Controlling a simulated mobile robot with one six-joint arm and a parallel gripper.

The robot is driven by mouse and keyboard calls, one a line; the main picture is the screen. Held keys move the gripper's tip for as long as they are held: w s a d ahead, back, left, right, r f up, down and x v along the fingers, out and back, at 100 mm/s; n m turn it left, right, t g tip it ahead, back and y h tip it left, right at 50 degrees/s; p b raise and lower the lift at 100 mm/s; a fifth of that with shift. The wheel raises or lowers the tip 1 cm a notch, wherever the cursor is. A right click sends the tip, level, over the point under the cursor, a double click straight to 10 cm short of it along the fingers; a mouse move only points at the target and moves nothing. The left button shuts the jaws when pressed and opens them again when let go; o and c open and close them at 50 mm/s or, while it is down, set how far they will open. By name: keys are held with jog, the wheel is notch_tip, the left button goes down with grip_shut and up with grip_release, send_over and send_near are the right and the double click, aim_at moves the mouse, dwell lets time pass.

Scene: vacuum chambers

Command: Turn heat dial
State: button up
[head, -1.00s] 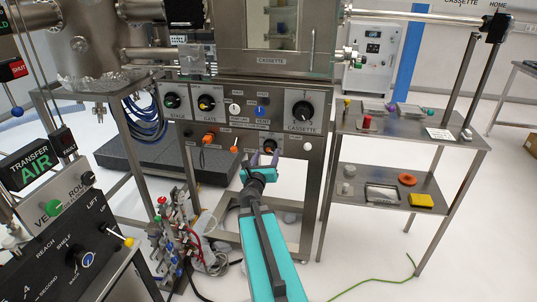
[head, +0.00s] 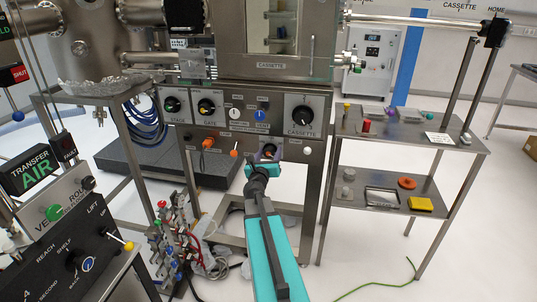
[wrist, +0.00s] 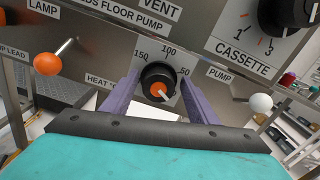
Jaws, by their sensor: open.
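The heat dial (wrist: 157,83) is a black knob with an orange centre and a pale pointer. In the wrist view it sits on the metal panel below a scale marked 150, 100 and 50, and the pointer is toward the lower right. A label starting "HEAT" is partly hidden by a finger. My gripper (wrist: 158,88) is open, with one purple finger to the left of the dial and one to the right. I cannot tell whether they touch it. In the head view my gripper (head: 263,156) reaches the lower panel and mostly covers the dial.
The orange lamp lever (wrist: 47,64) is left of the dial and the white pump lever (wrist: 260,102) is right. The large cassette knob (head: 303,115) is above right. A two-level side table (head: 450,150) stands to the right, and cables hang below left.

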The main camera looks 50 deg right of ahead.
jog(key=c, duration=0.7)
jog(key=shift+a, duration=0.3)
jog(key=shift+c, duration=0.5)
jog(key=shift+d, duration=0.2)
jog(key=shift+d, duration=0.1)
